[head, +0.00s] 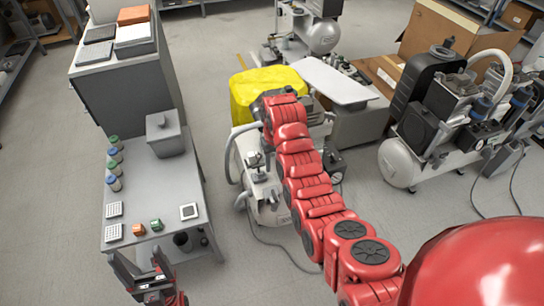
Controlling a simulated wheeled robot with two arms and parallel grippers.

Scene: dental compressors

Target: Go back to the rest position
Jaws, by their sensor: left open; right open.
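My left gripper (136,260) is at the bottom left, just off the near edge of the grey table (160,222). Its two fingers are apart with nothing between them. My red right arm reaches from the lower right up to the middle of the view. Its far end lies in front of a yellow cover (262,84) on a machine. I cannot make out the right gripper's fingers there. Whether the arm touches the cover cannot be told.
The table holds several capped bottles (114,168), a grey box (165,135), small orange (138,229) and green (157,225) blocks and white square pieces (189,211). A compressor (400,162) and cardboard box (445,28) stand right.

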